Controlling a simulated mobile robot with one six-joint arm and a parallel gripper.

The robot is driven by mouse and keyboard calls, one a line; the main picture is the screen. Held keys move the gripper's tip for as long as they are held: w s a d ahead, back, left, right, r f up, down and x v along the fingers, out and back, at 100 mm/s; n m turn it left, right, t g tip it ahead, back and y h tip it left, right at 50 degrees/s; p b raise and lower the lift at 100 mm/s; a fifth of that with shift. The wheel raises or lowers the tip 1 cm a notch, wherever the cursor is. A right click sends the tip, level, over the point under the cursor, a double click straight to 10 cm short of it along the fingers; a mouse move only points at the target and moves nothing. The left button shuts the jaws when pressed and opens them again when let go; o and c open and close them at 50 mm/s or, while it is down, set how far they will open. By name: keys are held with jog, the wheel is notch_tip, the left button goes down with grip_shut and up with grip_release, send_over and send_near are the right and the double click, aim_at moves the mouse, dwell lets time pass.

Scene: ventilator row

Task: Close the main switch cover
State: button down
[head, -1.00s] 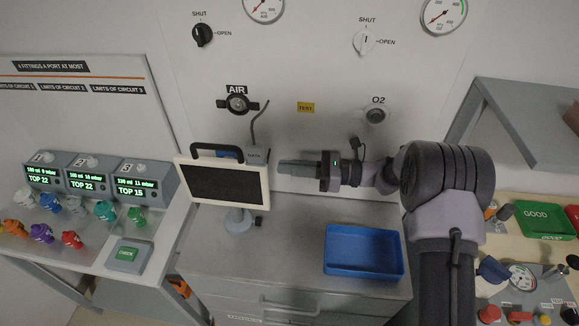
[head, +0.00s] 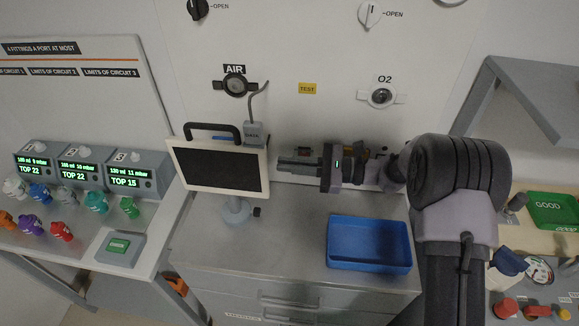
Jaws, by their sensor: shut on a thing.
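My gripper (head: 288,167) is at the back of the grey cabinet top, low in front of the wall panel and right of the monitor. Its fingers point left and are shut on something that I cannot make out. Just above the fingers a small dark part with red and green spots (head: 304,152) shows on the wall; it may be the main switch, but this is too small to tell. I cannot make out its cover, which may be hidden by the fingers or the gripper body. A small brownish part (head: 354,149) shows behind the wrist.
The monitor (head: 218,167) with a black handle stands close left of the fingers. A blue tray (head: 370,262) sits on the cabinet top (head: 290,235) below my arm. Valves labelled AIR (head: 235,85) and O2 (head: 382,96) are on the wall above. The front middle is clear.

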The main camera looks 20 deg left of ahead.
notch_tip(320, 180, down, 6)
jog(key=w+n+b, duration=0.2)
jog(key=n+b, duration=0.4)
jog(key=n, duration=0.6)
jog(key=shift+w+a+n, duration=0.35)
jog(key=shift+w+n, duration=0.05)
jog(key=c, duration=1.6)
grip_release()
jog(key=shift+o, duration=0.2)
